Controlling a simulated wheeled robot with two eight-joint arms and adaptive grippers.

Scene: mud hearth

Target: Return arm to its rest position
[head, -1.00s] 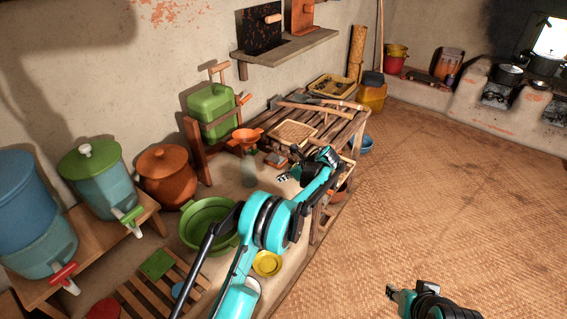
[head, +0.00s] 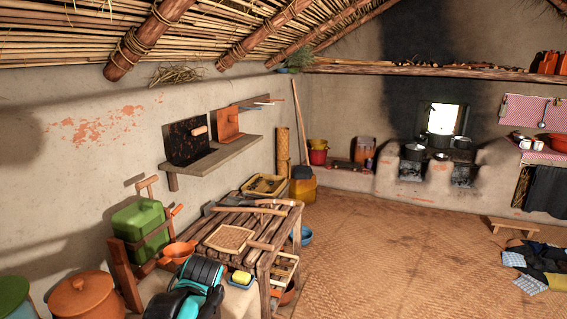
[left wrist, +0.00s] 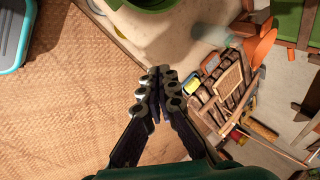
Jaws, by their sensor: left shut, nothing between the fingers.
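My left gripper (left wrist: 159,76) shows in the left wrist view, its dark fingers pressed together with nothing between them. It is above the edge between the woven mat floor (left wrist: 70,110) and the pale raised ledge (left wrist: 165,35), apart from all objects as far as I can see. In the head view my teal left arm shows at the bottom, just in front of the slatted wooden table (head: 285,222); its fingers are not visible there. My right gripper is in neither current view.
The table holds a woven tray (head: 229,238) and tools. A green container (head: 138,220), an orange funnel (head: 178,251) and a clay pot (head: 85,298) stand at left. A shelf (head: 212,160) juts from the wall. The mat floor at right is mostly open.

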